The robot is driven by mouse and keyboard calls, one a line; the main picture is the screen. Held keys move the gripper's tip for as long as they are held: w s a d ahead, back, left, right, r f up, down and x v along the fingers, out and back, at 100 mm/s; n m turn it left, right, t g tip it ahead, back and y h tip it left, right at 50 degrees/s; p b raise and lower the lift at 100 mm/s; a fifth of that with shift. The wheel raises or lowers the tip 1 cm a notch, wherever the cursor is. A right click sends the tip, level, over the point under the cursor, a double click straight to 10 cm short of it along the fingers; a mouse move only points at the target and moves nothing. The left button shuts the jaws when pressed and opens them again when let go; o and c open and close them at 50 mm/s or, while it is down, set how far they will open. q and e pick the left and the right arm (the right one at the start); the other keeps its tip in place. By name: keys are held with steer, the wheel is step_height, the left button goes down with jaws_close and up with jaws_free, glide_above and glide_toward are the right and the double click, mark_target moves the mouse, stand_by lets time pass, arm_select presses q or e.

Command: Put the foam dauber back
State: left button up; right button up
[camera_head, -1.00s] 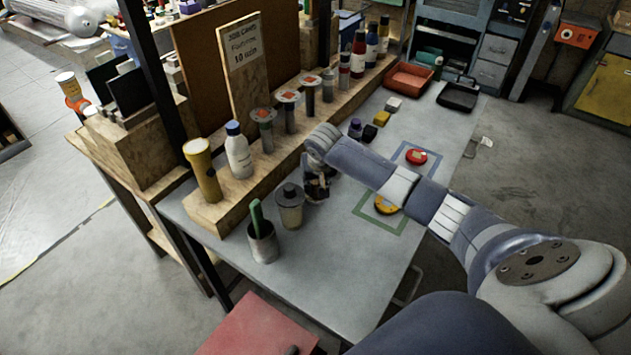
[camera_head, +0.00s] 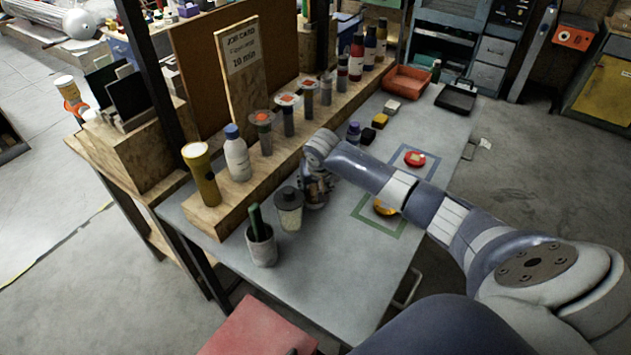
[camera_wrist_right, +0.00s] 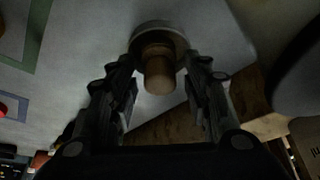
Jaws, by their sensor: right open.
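My right gripper (camera_head: 316,188) hangs low over the grey bench, just right of a jar with a dark lid (camera_head: 289,210). In the right wrist view its two fingers (camera_wrist_right: 160,78) are open. They stand on either side of a round piece with a tan knob (camera_wrist_right: 159,72), probably the foam dauber, with gaps beside the knob. In the head view the gripper and arm mostly hide this piece. My left gripper is not in view.
A cup with a green handle in it (camera_head: 262,248) stands near the front. A wooden rack (camera_head: 236,205) with bottles and tools runs along the left. A yellow round piece (camera_head: 384,207) and a red one (camera_head: 414,158) lie in marked squares.

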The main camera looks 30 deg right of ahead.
steer(key=b+v, duration=0.1)
steer(key=v, duration=1.1)
steer(key=shift+f, duration=0.15)
